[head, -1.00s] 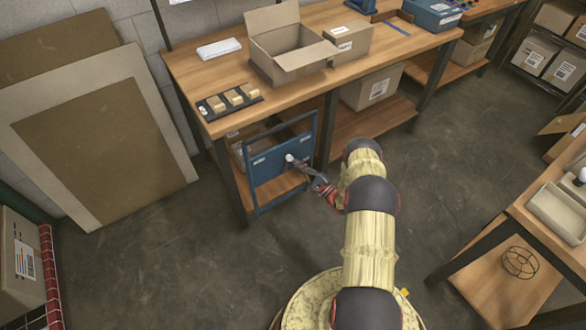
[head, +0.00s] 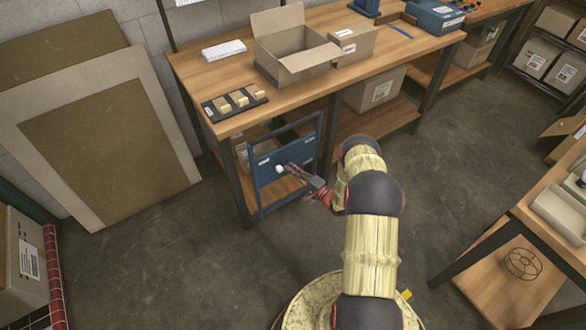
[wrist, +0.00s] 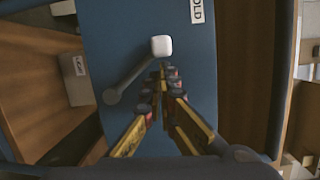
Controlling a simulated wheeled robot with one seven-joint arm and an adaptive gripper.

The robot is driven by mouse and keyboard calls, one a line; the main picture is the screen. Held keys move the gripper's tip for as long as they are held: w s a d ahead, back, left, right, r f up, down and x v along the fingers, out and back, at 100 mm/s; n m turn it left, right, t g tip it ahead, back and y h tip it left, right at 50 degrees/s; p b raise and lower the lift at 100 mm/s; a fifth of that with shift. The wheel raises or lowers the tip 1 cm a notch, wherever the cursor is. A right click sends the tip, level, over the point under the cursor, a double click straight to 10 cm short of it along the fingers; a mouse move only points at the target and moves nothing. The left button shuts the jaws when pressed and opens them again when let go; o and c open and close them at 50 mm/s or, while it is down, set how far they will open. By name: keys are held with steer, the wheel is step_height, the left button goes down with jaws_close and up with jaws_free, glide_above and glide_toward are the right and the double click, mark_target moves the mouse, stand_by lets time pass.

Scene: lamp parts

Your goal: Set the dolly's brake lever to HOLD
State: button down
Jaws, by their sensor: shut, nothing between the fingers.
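The blue dolly (head: 268,190) stands upright at the front of the wooden bench. Its brake lever (wrist: 135,75) is a grey arm with a white knob (wrist: 161,46); the knob also shows in the head view (head: 279,169). In the wrist view the lever slants from its round pivot at lower left up to the knob. A partly cut-off label reading "OLD" (wrist: 198,10) is above and right of the knob. My gripper (wrist: 163,76) is shut and empty, its fingertips just below the knob and right of the lever arm. Whether they touch is unclear. It also shows in the head view (head: 292,173).
The bench (head: 225,70) carries an open carton (head: 290,55) and a black tray of small blocks (head: 234,102). A bench leg (head: 329,140) stands right of the dolly. Large boards (head: 100,150) lean at left. The floor in front of the dolly is clear.

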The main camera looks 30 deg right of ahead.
stand_by(0.7)
steer(key=d+b, duration=0.2)
steer(key=d, duration=0.1)
steer(key=shift+w+d+f+b, duration=0.1)
steer(key=shift+d+f+b, duration=0.1)
steer(key=shift+d+b, duration=0.1)
steer(key=p+v, duration=0.3)
steer(key=v, duration=0.7)
steer(key=shift+r, duration=0.25)
steer(key=shift+d, duration=0.1)
